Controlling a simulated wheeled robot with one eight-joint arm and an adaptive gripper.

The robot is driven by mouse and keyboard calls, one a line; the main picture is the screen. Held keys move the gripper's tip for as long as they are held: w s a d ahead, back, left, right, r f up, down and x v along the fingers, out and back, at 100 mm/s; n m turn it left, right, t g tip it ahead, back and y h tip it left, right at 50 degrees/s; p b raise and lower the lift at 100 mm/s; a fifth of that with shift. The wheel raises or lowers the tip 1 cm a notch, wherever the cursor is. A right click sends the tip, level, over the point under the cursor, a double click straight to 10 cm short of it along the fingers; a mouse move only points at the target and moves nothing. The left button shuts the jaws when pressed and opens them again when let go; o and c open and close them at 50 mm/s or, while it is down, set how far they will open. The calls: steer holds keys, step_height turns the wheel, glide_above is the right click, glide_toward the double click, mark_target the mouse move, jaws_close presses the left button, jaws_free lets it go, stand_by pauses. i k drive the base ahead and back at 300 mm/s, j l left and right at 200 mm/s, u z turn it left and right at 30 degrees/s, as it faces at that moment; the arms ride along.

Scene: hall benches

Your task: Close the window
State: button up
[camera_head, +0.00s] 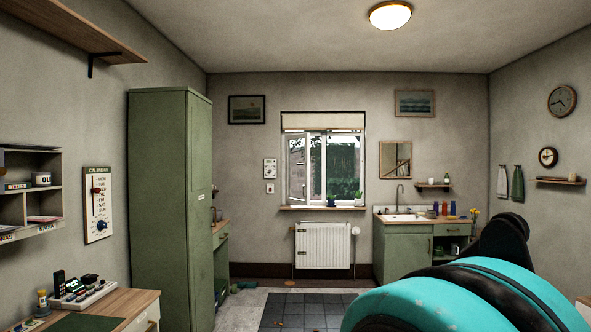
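The window (323,167) is in the far wall, near the middle of the view. It has a pale frame, and a raised blind (323,121) covers its top. Its left sash (297,169) looks swung inward at an angle; the right part looks flush with the frame. The window handle is too small to make out. A teal and black part of my own arm fills the lower right, well short of the window. My gripper does not show.
A plant pot (359,199) and a dark blue cup (331,201) stand on the sill (322,208), above a white radiator (323,246). A tall green cabinet (170,190) stands left, a sink counter (420,232) right. The dark mat (305,308) is mostly clear.

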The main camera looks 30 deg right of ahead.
mark_target(307, 202)
steer(key=i+l+z, duration=0.35)
steer(key=i, duration=0.25)
steer(key=i+l+z, duration=0.3)
steer(key=i, duration=0.65)
steer(key=i+z, duration=0.3)
steer(key=i, duration=2.5)
